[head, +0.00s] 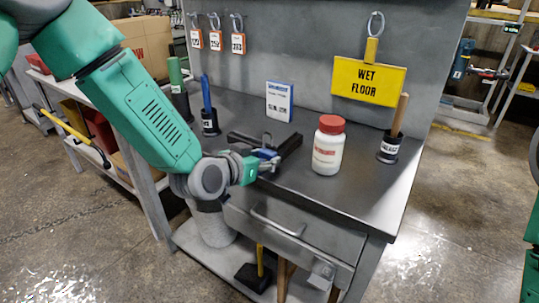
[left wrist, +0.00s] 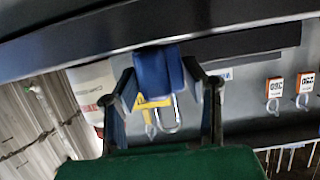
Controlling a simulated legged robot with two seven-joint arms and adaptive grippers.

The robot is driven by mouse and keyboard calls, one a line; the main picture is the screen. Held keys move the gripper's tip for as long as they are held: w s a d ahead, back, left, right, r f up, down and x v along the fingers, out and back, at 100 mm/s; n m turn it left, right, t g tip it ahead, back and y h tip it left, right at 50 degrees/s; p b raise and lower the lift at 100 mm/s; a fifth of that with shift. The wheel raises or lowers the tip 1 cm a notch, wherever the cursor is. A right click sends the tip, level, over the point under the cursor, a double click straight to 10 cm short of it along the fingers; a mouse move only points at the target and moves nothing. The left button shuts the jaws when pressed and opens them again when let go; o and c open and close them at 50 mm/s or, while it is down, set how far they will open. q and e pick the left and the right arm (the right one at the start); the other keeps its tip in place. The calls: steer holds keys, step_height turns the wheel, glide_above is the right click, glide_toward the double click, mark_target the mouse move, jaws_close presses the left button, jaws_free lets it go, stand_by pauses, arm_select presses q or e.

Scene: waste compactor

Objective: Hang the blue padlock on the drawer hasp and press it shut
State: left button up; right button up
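The blue padlock (left wrist: 158,72) sits between the fingertips of my left gripper (left wrist: 160,80), which look closed on its body. The left wrist view is upside down, and the metal shackle (left wrist: 170,120) points up in the room. I cannot tell whether the shackle is open. In the head view my left gripper (head: 262,164) is at the workbench's front edge, above the drawer (head: 290,240), with the padlock (head: 267,154) partly covered. The drawer looks shut. The metal hasp (head: 322,271) is at its lower right, below and right of the gripper. My right gripper is out of view.
A white bottle with red lid (head: 329,145), a holder with wooden handle (head: 389,147) and a blue-white box (head: 279,101) stand on the bench. The drawer handle (head: 277,222) sticks out. A yellow sign (head: 368,82) hangs behind.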

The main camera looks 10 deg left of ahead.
arm_select(q)
steer(key=shift+a+r+p, duration=0.2)
steer(key=shift+r+p, duration=0.3)
steer(key=shift+r, duration=0.2)
steer(key=shift+c, duration=0.4)
steer(key=shift+d+r+p, duration=0.1)
steer(key=shift+r+p, duration=1.4)
steer(key=shift+r, duration=0.35)
